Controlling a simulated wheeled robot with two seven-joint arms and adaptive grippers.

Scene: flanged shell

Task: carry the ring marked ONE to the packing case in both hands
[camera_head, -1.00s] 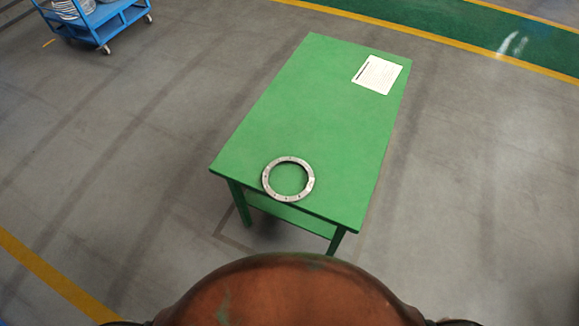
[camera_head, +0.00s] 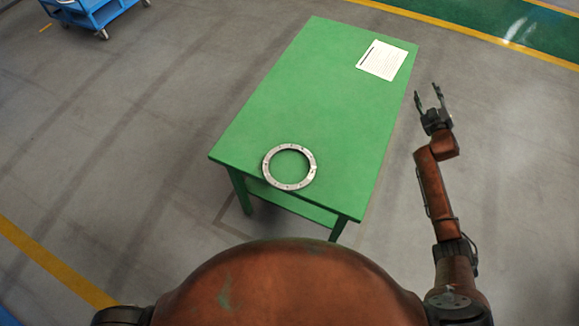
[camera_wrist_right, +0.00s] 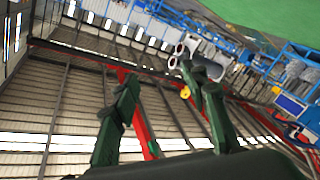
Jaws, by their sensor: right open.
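A flat grey metal ring (camera_head: 289,186) with small holes around it lies on the near end of the green table (camera_head: 310,100). No marking on it can be read. My right gripper (camera_head: 428,92) is open and empty, to the right of the table and apart from it and the ring. In the right wrist view its two green fingers (camera_wrist_right: 160,105) stand apart with nothing between them. My left gripper is not in view. No packing case can be made out.
A white printed sheet (camera_head: 382,60) lies at the far right of the table. A blue cart (camera_head: 92,14) stands on the floor at the upper left. The grey floor around the table is clear. A green lane with yellow edges (camera_head: 470,30) runs at the upper right.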

